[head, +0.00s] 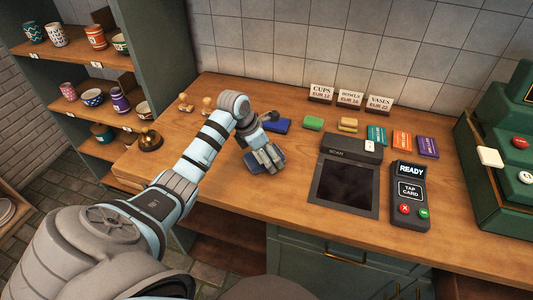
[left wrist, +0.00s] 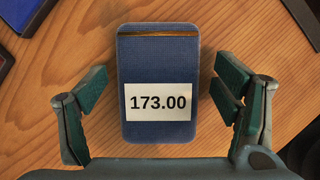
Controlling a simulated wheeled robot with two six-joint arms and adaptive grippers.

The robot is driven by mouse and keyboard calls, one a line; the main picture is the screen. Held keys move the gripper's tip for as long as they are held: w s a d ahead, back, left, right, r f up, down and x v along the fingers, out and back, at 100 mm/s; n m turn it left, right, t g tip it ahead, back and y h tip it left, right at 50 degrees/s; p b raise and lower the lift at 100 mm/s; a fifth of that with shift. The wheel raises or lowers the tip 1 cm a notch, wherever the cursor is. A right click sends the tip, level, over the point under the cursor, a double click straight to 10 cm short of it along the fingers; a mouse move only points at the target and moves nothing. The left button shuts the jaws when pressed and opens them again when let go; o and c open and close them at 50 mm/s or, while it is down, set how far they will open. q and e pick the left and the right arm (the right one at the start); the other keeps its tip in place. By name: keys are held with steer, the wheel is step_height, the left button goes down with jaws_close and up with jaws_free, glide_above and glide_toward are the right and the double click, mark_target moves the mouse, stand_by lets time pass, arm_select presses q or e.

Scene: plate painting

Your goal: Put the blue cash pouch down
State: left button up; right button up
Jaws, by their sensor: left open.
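The blue cash pouch (left wrist: 158,65) lies on the wooden counter in the left wrist view, with a white label reading 173.00. My left gripper (left wrist: 158,105) is open, its fingers apart on either side of the pouch with a gap at each side. In the head view my left gripper (head: 268,160) is low over the counter, left of the scanner. Part of the blue pouch (head: 250,162) shows beside its fingers; the rest is hidden. My right gripper is in neither view.
The scanner (head: 345,185) and card terminal (head: 410,195) stand to the right. Ink pads, coloured card stacks and price signs (head: 350,98) are behind. A brass bell (head: 150,140) and stamps are to the left. The green till (head: 500,170) is at the far right.

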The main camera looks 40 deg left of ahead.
arm_select(q)
steer(key=v, duration=1.2)
steer(key=shift+r+p, duration=0.2)
steer(key=shift+p, duration=0.15)
